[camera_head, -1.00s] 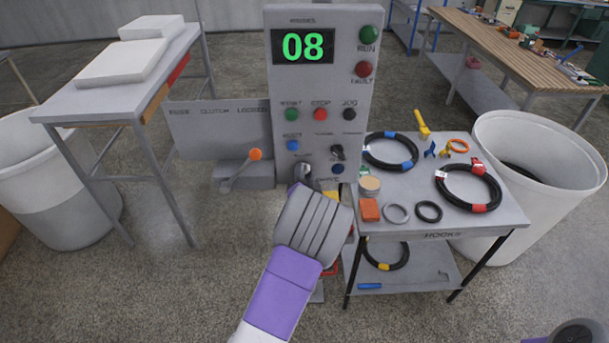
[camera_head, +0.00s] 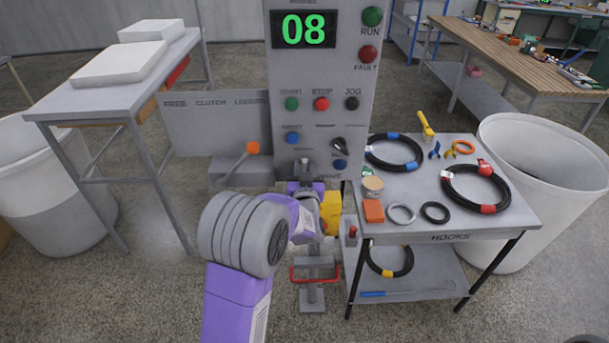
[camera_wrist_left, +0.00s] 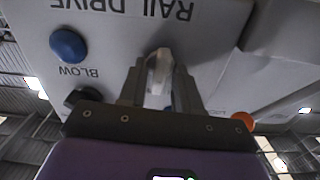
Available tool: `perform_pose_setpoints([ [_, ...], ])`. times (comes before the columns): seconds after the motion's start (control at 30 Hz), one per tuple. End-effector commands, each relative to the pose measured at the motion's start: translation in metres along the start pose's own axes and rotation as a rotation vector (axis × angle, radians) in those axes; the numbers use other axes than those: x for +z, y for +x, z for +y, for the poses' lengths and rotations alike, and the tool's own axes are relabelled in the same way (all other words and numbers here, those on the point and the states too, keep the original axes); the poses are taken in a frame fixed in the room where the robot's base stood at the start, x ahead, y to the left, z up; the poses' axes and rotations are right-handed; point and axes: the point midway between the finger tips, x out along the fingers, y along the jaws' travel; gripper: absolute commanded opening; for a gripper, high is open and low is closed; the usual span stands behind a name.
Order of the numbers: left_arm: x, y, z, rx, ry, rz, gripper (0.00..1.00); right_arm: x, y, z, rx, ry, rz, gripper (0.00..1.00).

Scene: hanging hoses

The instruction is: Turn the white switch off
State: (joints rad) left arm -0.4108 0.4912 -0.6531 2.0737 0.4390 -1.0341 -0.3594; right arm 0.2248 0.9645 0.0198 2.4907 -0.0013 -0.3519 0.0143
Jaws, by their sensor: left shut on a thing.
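The white switch (camera_wrist_left: 158,66) stands out from the grey panel under the upside-down label RAIL DRIVE in the left wrist view. My left gripper (camera_wrist_left: 160,92) has one finger on each side of it and is shut on it. In the head view my left gripper (camera_head: 304,172) is at the lower front of the control panel (camera_head: 320,75), below the blue buttons. The switch is mostly hidden there by the gripper. My right gripper is not in view.
A lever with an orange knob (camera_head: 252,148) is left of my gripper. A blue button (camera_wrist_left: 68,44) marked BLOW is close by, also seen in the head view (camera_head: 340,164). A black rotary knob (camera_head: 339,145) is above it. A cart with hoses (camera_head: 465,223) stands right.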

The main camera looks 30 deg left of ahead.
Motion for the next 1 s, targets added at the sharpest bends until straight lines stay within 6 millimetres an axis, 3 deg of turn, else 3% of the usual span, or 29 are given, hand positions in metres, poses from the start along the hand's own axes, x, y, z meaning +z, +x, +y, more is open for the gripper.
perform_pose_setpoints([
  [0.7, 0.0005, -0.0001, -0.0004, 0.000, -0.082, -0.002, 0.03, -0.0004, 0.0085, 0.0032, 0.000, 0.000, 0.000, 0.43],
  [0.73, 0.0005, -0.0001, -0.0003, 0.000, -0.082, -0.002, 0.36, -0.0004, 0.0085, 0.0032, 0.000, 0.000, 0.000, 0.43],
  [0.77, 0.0004, -0.0001, -0.0004, 0.000, -0.082, -0.002, 0.40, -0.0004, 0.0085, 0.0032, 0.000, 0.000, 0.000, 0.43],
  [1.0, 0.0003, -0.0001, -0.0003, 0.000, -0.081, -0.002, 0.40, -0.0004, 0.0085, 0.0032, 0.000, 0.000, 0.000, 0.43],
])
